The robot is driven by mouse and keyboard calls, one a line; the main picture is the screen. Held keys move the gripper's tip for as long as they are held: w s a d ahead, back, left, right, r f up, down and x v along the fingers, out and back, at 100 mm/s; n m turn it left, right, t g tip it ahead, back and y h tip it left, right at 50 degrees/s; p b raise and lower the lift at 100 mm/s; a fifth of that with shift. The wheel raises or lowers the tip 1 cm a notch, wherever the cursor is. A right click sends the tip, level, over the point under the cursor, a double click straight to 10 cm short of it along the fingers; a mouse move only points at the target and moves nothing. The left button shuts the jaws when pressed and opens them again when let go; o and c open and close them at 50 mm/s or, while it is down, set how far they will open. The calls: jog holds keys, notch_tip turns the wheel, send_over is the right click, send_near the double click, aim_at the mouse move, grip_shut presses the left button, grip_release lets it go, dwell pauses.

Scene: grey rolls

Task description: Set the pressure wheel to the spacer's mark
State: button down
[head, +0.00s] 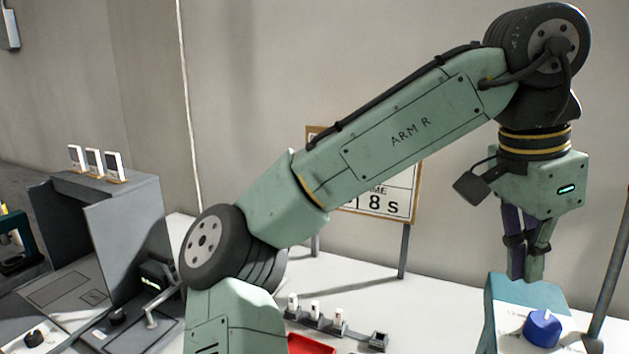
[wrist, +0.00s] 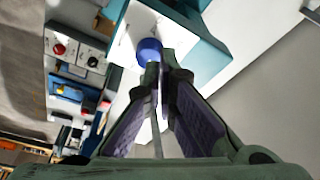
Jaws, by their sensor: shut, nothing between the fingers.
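A blue wheel (head: 543,328) with a pale pointer line sits on the white face of a teal box (head: 520,292) at the lower right; I take it for the pressure wheel. In the wrist view the blue wheel (wrist: 150,48) shows just beyond my fingertips. My gripper (head: 526,278) points down, shut and empty, at the top of the teal box, behind the wheel; it also shows in the wrist view (wrist: 158,72). I cannot tell whether it touches the box. Marks around the wheel are too small to read. I cannot tell which thing is the spacer.
A rack with several small white-topped pieces (head: 315,312) stands mid-table, near a red tray (head: 310,344). A framed sign (head: 398,200) stands behind my arm. A grey cabinet (head: 130,225) with white cards on top (head: 94,162) is at left. A grey post (head: 610,270) rises right of the teal box.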

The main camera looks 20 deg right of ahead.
aim_at(542, 328)
notch_tip(542, 328, down, 7)
jog(key=shift+r+b, duration=0.2)
jog(key=shift+b, duration=0.3)
jog(key=shift+s+a+f+p, duration=0.15)
jog(key=shift+s+f+p, duration=0.05)
jog(key=shift+s+p, duration=0.35)
dwell(0.5)
